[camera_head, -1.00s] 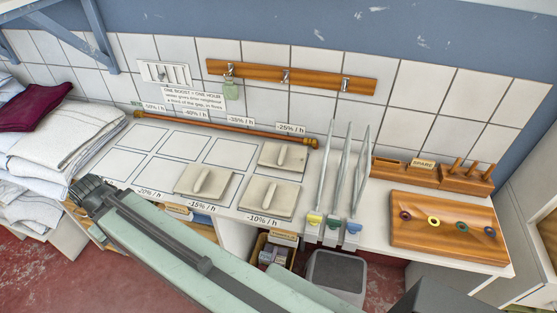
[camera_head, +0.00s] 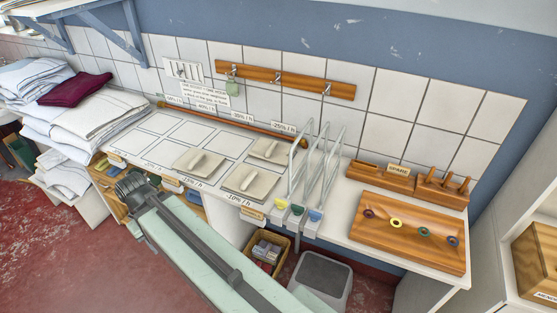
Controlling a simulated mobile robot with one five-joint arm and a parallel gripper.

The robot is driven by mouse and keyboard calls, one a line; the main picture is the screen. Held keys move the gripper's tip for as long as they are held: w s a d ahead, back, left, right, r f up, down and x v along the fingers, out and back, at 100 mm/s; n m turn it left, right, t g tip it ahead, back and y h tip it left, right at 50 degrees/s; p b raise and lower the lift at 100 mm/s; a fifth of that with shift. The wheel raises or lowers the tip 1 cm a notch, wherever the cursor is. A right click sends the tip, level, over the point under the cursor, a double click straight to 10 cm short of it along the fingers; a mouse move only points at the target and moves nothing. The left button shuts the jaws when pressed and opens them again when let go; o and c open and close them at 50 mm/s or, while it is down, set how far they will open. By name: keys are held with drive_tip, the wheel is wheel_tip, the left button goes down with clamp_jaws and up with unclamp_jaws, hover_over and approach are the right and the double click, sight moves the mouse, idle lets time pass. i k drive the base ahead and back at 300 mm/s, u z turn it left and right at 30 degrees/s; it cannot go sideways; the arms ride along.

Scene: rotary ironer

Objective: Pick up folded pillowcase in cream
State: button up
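Folded linens lie in stacks at the left end of the counter in the head view. An off-white folded cloth (camera_head: 97,112) tops the nearer stack; it may be the cream pillowcase, but I cannot tell for sure. A maroon folded cloth (camera_head: 76,90) lies beside and behind it. White folded linen (camera_head: 36,78) is stacked further left. My pale green arm crosses the lower middle and ends in a dark joint in front of the counter, to the right of the stacks and apart from them. No gripper fingers show.
The white counter holds flat beige blocks with handles (camera_head: 250,181), upright metal strips (camera_head: 316,170) and a wooden tray with coloured rings (camera_head: 409,231). A grey bin (camera_head: 322,277) and a box (camera_head: 268,252) stand below. Red floor (camera_head: 60,265) is clear at lower left.

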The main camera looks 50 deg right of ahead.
sight(273, 149)
drive_tip(key=z, duration=0.15)
drive_tip(key=i, duration=0.9)
drive_tip(key=u, duration=0.05)
